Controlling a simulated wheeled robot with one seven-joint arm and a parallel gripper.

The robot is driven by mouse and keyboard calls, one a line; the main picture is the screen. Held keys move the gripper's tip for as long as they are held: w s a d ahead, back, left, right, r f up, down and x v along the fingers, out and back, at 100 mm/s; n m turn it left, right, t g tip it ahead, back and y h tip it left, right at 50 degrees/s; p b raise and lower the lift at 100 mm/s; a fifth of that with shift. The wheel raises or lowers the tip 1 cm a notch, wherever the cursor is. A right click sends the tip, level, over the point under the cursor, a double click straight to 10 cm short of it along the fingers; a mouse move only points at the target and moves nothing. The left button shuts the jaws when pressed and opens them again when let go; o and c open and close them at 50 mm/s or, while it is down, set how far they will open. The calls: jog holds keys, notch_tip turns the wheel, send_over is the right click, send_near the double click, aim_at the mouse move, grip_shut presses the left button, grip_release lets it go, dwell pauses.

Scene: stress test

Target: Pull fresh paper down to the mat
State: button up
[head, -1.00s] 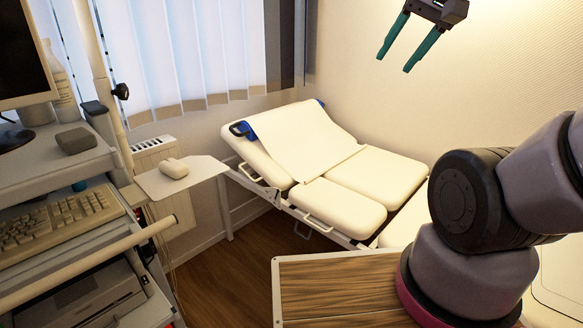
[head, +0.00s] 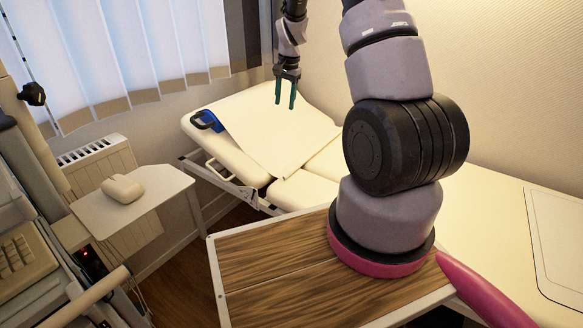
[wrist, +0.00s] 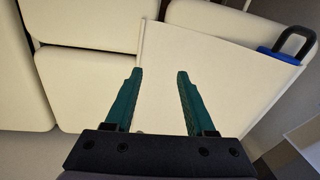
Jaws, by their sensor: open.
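The white paper sheet (head: 280,130) lies over the raised head section of the cream exam couch (head: 323,160). Its lower edge ends near the gap between the cushions. A blue part with a dark loop handle (head: 207,121) shows at the couch's top left corner. My gripper (head: 285,104) is open, its two green fingers pointing down over the paper with nothing between them. In the wrist view the open fingers (wrist: 156,75) are in front of the paper (wrist: 200,65), and the blue part (wrist: 282,54) is at upper right. I cannot tell how high the fingers are above the sheet.
A cart with a keyboard (head: 22,270) is at far left. A wood-topped surface (head: 270,265) is in front, under my arm's base.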

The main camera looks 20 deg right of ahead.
jog(key=m+g, duration=0.1)
jog(key=g, duration=0.1)
send_over(292, 169)
notch_tip(292, 169, down, 18)
jog(key=shift+h, duration=0.3)
notch_tip(292, 169, down, 12)
jog(key=shift+r, duration=0.15)
grip_shut()
dwell(0.6)
